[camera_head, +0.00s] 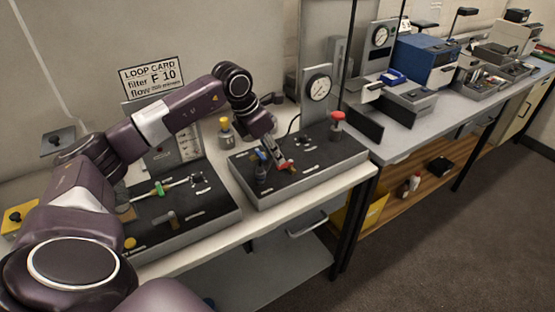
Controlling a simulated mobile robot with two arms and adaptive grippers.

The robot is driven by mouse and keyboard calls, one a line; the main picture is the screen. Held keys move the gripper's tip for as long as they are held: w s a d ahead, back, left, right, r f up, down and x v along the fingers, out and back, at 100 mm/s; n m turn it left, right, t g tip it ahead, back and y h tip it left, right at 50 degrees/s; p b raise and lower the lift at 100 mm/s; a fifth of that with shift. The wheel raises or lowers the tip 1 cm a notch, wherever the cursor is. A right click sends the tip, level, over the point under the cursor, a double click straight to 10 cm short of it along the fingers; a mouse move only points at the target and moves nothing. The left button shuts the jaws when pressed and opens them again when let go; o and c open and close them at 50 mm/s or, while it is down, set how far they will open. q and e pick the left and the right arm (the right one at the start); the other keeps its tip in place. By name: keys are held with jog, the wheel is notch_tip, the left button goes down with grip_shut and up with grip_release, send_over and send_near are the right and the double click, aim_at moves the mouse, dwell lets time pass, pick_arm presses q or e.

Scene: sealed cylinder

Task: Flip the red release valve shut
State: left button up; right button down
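My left arm reaches in from the left, over the bench. Its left gripper (280,161) points down over the right-hand dark control panel (318,163). A small red valve handle (288,167) shows right at the fingertips, low over the panel. I cannot tell whether the fingers touch it or are closed around it. The gripper is small here and partly hides the handle's base. A red mushroom-shaped knob (338,116) stands upright at the panel's back right. My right gripper is out of view.
A blue-topped fitting (261,168) stands close left of the gripper. A pressure gauge (318,87) rises behind the panel. A yellow-topped fitting (225,127) stands further back. The left panel (205,210) has a green-handled valve (159,188). A sign reads "LOOP CARD" (152,77).

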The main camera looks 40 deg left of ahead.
pick_arm(q)
jog(key=v, duration=0.8)
